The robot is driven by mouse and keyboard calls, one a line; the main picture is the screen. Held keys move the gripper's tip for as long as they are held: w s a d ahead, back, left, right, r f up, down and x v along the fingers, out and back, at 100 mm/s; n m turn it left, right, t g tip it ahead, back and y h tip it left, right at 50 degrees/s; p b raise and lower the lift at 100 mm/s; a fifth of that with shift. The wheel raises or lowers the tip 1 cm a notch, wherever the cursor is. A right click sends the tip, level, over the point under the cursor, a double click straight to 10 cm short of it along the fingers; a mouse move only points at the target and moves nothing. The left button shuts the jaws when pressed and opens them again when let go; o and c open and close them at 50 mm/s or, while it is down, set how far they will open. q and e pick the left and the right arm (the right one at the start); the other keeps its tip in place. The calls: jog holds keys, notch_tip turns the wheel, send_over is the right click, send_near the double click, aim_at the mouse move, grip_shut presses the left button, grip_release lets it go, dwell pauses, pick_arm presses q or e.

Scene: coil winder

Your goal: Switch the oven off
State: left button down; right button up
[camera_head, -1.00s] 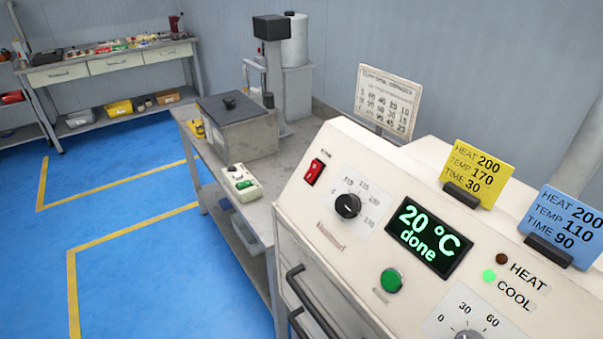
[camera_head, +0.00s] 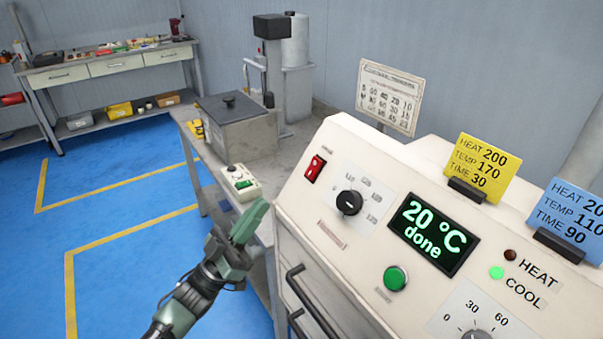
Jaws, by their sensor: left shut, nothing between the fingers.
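The oven (camera_head: 300,215) is a cream cabinet with a sloped control panel at the right. Its red rocker switch (camera_head: 314,169) is at the panel's upper left. The display (camera_head: 432,234) reads "20 °C done". A black dial (camera_head: 349,202) and a green button (camera_head: 396,278) are on the panel. The COOL lamp (camera_head: 496,272) is lit green and the HEAT lamp (camera_head: 510,255) is dark. My left gripper (camera_head: 258,212) is shut and empty, left of the panel and apart from the switch, its fingers pointing up and right. My right gripper is not in view.
A yellow card (camera_head: 479,166) and a blue card (camera_head: 568,222) stand on the oven's top, with a white chart (camera_head: 389,95) behind. A steel bench (camera_head: 190,122) beside the oven holds a grey lidded box (camera_head: 237,125) and a small meter (camera_head: 240,181). The blue floor at left is clear.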

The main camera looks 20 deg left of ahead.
aim_at(313, 168)
pick_arm(q)
jog(key=shift+s+r, duration=0.2)
jog(key=shift+r, duration=0.2)
jog(key=w+d+r, duration=0.1)
jog(key=w+d, duration=0.1)
jog(key=w+d+r+p, duration=0.1)
jog(key=w+d+r, duration=0.1)
jog(key=w, duration=0.1)
jog(key=w+d+r, duration=0.2)
jog(key=shift+w, duration=0.3)
jog(key=shift+w+d+f, duration=0.15)
jog(key=shift+w+d, duration=0.1)
jog(key=shift+w, duration=0.2)
